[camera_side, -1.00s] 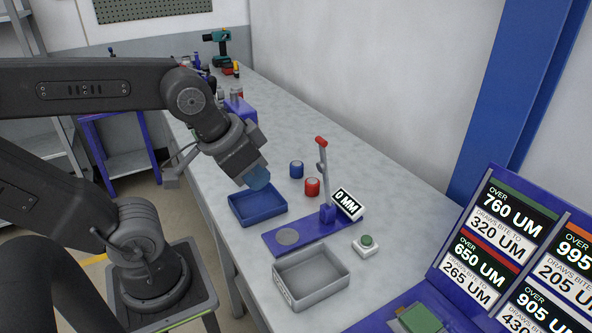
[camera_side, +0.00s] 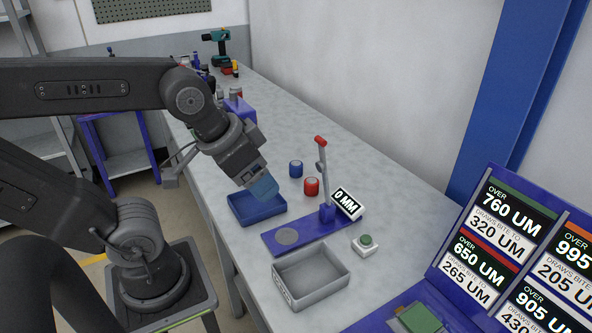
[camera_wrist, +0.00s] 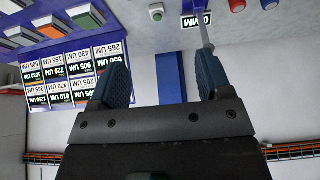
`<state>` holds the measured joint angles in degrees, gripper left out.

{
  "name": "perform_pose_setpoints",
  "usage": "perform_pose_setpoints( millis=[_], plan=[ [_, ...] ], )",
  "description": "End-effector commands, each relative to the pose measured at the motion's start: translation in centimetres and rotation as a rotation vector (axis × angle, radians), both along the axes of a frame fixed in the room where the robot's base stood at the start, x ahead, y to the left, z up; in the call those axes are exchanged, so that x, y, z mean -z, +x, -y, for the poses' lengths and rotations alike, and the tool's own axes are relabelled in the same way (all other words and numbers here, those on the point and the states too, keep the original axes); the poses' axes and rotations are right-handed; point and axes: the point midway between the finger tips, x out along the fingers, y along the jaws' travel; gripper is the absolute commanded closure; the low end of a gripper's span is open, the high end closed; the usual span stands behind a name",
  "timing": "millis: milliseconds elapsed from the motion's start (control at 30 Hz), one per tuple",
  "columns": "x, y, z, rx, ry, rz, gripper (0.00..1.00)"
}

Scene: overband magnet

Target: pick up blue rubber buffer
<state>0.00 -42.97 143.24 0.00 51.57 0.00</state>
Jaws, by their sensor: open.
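The blue rubber buffer (camera_side: 296,169) looks like a short blue cylinder standing on the bench, left of and behind a similar red one. It also shows in part at the top right edge of the wrist view (camera_wrist: 268,4). My gripper (camera_side: 265,188) is above the blue tray, left of the buffer and apart from it. In the wrist view my gripper (camera_wrist: 161,80) is open, with two dark blue fingers well apart and nothing between them.
The red cylinder (camera_side: 312,187) stands beside an upright gauge (camera_side: 322,170) with a red knob and display (camera_side: 348,203). The blue tray (camera_side: 235,218), grey tray (camera_side: 312,297) and green button (camera_side: 366,241) lie nearer.

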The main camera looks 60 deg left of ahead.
Motion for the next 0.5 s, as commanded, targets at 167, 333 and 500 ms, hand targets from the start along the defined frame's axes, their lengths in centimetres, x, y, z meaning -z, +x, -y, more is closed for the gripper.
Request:
perform_pose_setpoints(
  millis=[167,333,500],
  plan=[
    [0.0,0.0,0.0,0.0,0.0,0.0,0.24],
    [-0.7,0.1,0.0,0.0,0.0,0.003,0.24],
    [-4.4,0.1,0.0,0.0,0.0,0.007,0.24]
  ],
)
